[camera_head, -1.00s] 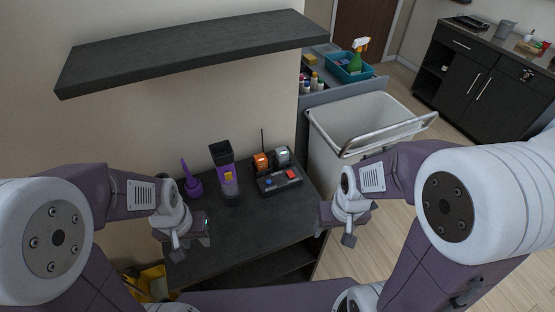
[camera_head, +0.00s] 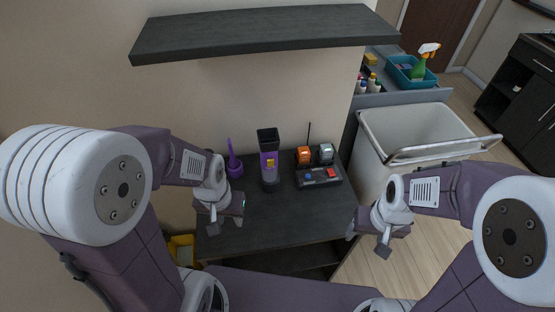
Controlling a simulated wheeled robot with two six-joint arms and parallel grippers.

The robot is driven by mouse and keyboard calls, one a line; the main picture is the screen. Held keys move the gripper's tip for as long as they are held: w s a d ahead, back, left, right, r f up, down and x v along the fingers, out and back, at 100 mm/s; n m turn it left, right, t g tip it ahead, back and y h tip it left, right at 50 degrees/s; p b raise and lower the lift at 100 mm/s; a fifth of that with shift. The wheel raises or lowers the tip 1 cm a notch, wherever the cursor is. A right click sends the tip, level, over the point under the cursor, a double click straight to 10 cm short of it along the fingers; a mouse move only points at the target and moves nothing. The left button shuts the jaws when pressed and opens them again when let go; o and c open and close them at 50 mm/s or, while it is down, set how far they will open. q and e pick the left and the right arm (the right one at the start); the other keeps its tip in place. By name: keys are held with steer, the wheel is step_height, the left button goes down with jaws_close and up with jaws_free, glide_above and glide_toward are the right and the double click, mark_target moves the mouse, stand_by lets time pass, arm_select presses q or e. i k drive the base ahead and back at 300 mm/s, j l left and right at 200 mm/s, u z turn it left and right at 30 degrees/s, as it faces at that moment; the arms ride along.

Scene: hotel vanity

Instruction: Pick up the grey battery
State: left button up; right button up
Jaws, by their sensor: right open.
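The grey battery (camera_head: 325,153) stands upright in the right slot of a dark charger (camera_head: 319,182) at the back of the vanity counter. An orange battery (camera_head: 303,155) stands beside it on the left. My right gripper (camera_head: 368,243) is open and empty, in front and to the right of the charger, well apart from the battery. My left gripper (camera_head: 224,220) hangs over the left part of the counter. Its jaws are too small and turned to tell their opening, and I see nothing in it.
A purple and black handheld device (camera_head: 269,163) and a purple brush in its holder (camera_head: 234,167) stand left of the charger. A thin antenna rises behind the batteries. A dark shelf (camera_head: 265,31) hangs above. A white bin (camera_head: 415,130) stands at the right. The counter's front (camera_head: 280,225) is clear.

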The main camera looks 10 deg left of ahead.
mark_target(325, 151)
steer(key=k+l+u, duration=0.2)
steer(key=l+u, duration=0.35)
steer(key=l, duration=0.2)
steer(key=l+u, duration=0.4)
steer(key=k+l+u, duration=0.1)
steer(key=l+u, duration=0.25)
steer(key=l, duration=0.3)
steer(key=k+l+u, duration=0.2)
steer(key=l+u, duration=0.15)
steer(key=i+l+u, duration=0.15)
steer(key=l+u, duration=0.3)
steer(key=l, duration=0.25)
steer(key=l+u, duration=0.45)
steer(key=l, duration=0.2)
